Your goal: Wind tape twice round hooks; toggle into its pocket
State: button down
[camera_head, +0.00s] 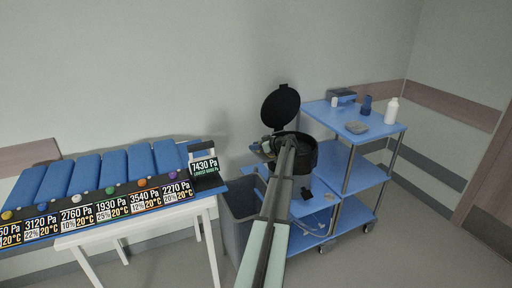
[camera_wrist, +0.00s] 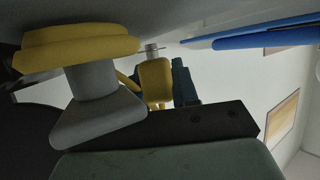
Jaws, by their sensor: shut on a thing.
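In the wrist view a yellow piece (camera_wrist: 155,82) with a grey tip is held between dark blue jaw parts, which I take for my gripper (camera_wrist: 180,85). It may be the toggle; I cannot tell for sure. A grey post with a wide yellow cap (camera_wrist: 95,60) stands close at the left and may be one of the hooks. A yellow strip runs from near it towards the held piece. In the head view my arm reaches to a black round container (camera_head: 303,155) with its lid (camera_head: 281,108) raised. The pocket is not identifiable.
The container stands on a blue trolley (camera_head: 350,185), whose top bears a white bottle (camera_head: 391,111) and a grey tray (camera_head: 357,128). A grey bin (camera_head: 241,214) stands left of it. At the left, a white-legged table carries several blue pads (camera_head: 88,172) and a readout (camera_head: 204,167).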

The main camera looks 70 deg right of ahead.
jog(key=shift+f, duration=0.3)
jog(key=c, duration=0.8)
grip_release()
jog(key=r+v, duration=0.1)
jog(key=v, duration=0.4)
jog(key=w+r+v, duration=0.1)
jog(key=v, duration=0.4)
jog(key=r+v, duration=0.1)
jog(key=v, duration=0.4)
jog(key=shift+r, duration=0.25)
